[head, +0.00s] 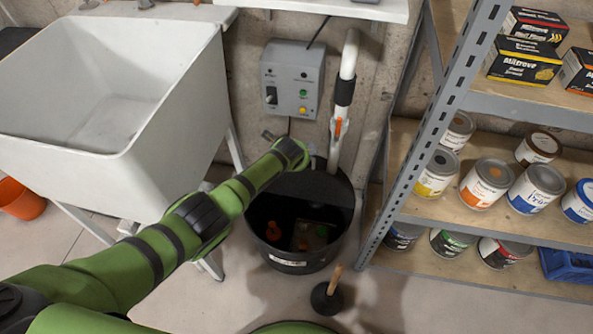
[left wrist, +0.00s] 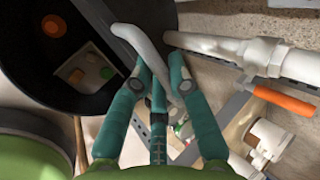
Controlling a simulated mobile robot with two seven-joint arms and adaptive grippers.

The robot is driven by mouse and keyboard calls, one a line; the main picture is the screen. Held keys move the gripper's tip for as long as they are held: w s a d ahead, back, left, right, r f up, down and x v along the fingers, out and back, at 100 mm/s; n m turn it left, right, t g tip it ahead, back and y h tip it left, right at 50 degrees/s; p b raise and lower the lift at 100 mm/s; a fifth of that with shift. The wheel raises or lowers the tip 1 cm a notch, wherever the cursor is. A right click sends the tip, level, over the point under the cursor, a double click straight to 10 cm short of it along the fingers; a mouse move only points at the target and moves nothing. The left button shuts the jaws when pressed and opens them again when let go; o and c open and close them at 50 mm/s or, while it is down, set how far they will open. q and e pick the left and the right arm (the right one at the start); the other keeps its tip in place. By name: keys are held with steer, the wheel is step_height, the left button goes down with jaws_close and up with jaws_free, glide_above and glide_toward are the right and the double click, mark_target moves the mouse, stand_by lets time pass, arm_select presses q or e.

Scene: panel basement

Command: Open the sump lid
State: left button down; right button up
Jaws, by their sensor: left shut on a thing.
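The sump is a round black basin (head: 290,262) on the floor below the wall. Its front part is open, showing an orange float (head: 273,231) and a pale block inside. A dark lid panel (head: 325,187) shows at its back and looks raised; its exact tilt is unclear. In the left wrist view my left gripper (left wrist: 157,68) is shut on a pale curved bar (left wrist: 138,42), apparently the lid's handle, beside the basin's dark interior (left wrist: 45,65). In the head view my left arm reaches over the basin's rear and hides the fingers. My right gripper is not in view.
A white pipe (head: 347,75) with an orange valve lever (head: 340,127) rises behind the basin. A grey control box (head: 292,80) hangs on the wall. A sink (head: 165,150) stands left, a paint shelf (head: 440,200) right. A plunger (head: 327,297) stands in front.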

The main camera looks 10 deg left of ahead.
arm_select(q)
steer(key=shift+w+b, duration=0.6)
steer(key=shift+w, duration=0.15)
steer(key=shift+w+r+g+b, duration=0.1)
steer(key=shift+w+g+b, duration=0.45)
steer(key=shift+b, duration=0.1)
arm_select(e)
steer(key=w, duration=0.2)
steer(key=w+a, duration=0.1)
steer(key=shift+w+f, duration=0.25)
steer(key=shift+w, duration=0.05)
arm_select(q)
steer(key=c, duration=1.2)
jaws_free()
steer(key=shift+o, duration=0.2)
steer(key=shift+s+r, duration=0.1)
